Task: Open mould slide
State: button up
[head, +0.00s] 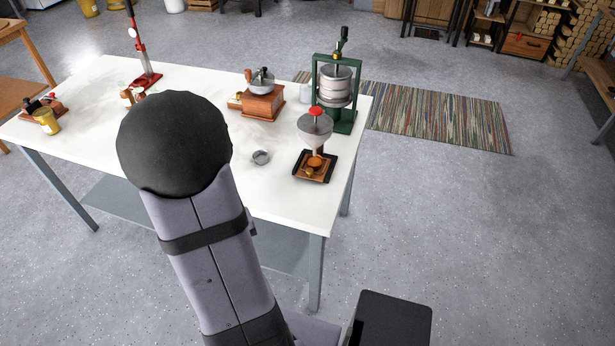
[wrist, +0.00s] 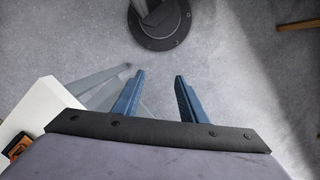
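No part is clearly recognisable as a mould slide. On the white table, a clear funnel with a red top (head: 315,122) stands over a small dark-edged wooden base (head: 314,168) near the right edge; a slide may be there, but the detail is too small to tell. My gripper (wrist: 160,76) shows in the wrist view with two blue fingers apart and nothing between them, above the grey floor beside the table. In the head view my gripper is not visible, and my arm hides part of the table.
The white table (head: 90,85) also shows in the wrist view (wrist: 45,105). A green press (head: 345,118) stands behind the funnel, with a wooden grinder (head: 264,101) to its left. A small grey dish (head: 261,157) lies between. A red lever stand (head: 145,60) is at the back left.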

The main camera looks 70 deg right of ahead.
aim_at(310, 170)
jog(key=s+d+f+m+b, duration=0.1)
jog(key=d, duration=0.5)
jog(key=s+d+f+m+h+b, duration=0.1)
jog(key=s+d+f+m, duration=0.1)
jog(key=d, duration=0.5)
jog(key=s+d+f+m+b, duration=0.1)
jog(key=s+d+f, duration=0.1)
jog(key=d, duration=0.4)
jog(key=shift+d+f+m+h, duration=0.1)
jog(key=shift+d+m+h, duration=0.2)
jog(key=shift+d, duration=0.05)
jog(key=shift+m+h, duration=0.8)
jog(key=shift+h, duration=0.1)
jog(key=d+r, duration=0.1)
jog(key=d, duration=0.1)
jog(key=d+r, duration=0.1)
jog(key=d, duration=0.2)
jog(key=d+r, duration=0.1)
jog(key=d, duration=0.1)
jog(key=shift+w+d, duration=0.35)
jog(key=d+r+m+h, duration=0.2)
jog(key=d+r+m, duration=0.4)
jog(key=d+m, duration=0.1)
jog(key=shift+r, duration=0.15)
jog(key=shift+w, duration=0.1)
jog(key=shift+p+x, duration=0.95)
jog(key=shift+x, duration=2.75)
jog(key=shift+d, duration=0.1)
